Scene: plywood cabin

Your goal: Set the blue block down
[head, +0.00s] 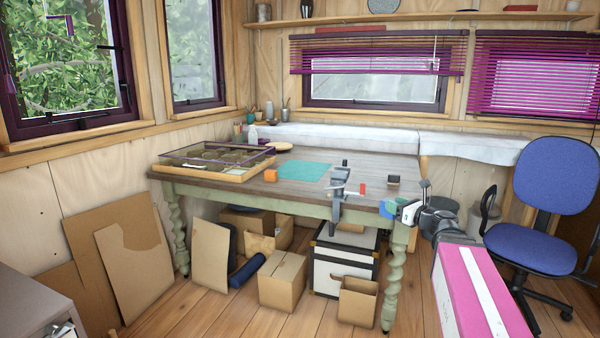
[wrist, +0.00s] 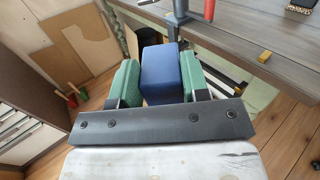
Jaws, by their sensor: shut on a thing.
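The blue block (wrist: 160,78) sits between the two green finger pads of my gripper (wrist: 158,82) in the wrist view, held on both sides. In the head view my gripper (head: 396,209) is at the table's right front corner, with the blue block (head: 386,209) small and partly covered at its tip. The wooden table (head: 240,191) has green turned legs; its top also shows at the upper right of the wrist view (wrist: 240,32). No support shows directly under the block, and its exact height against the tabletop is hard to judge.
A blue chair (head: 556,178) stands at the right. Boxes (head: 283,280) lie below.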

